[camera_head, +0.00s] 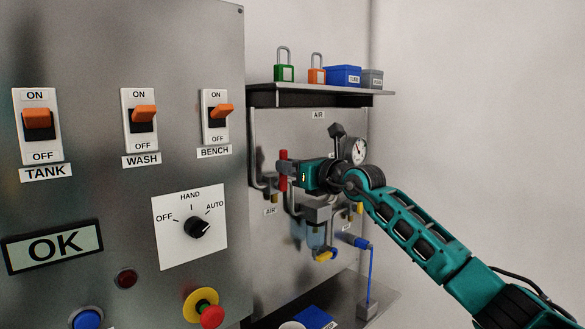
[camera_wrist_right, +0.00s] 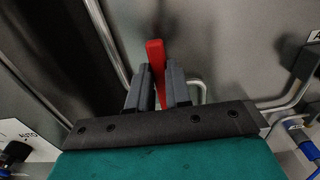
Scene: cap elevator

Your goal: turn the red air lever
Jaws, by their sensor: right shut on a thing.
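The red air lever (camera_head: 283,171) stands upright on the pipework of the grey air panel, just above an AIR label. My right gripper (camera_head: 290,174) reaches it from the right and is shut on it. In the right wrist view the red lever (camera_wrist_right: 156,72) stands between the two dark fingers of my right gripper (camera_wrist_right: 160,88), with its upper end sticking out past the fingertips. The lever's pivot is hidden behind the gripper. My left gripper is not in view.
A pressure gauge (camera_head: 355,150) and pipes sit close behind my right wrist. A shelf (camera_head: 320,90) with padlocks and small boxes is above. A control cabinet with switches, a selector knob (camera_head: 198,227) and a red stop button (camera_head: 212,317) fills the left. The right side is bare wall.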

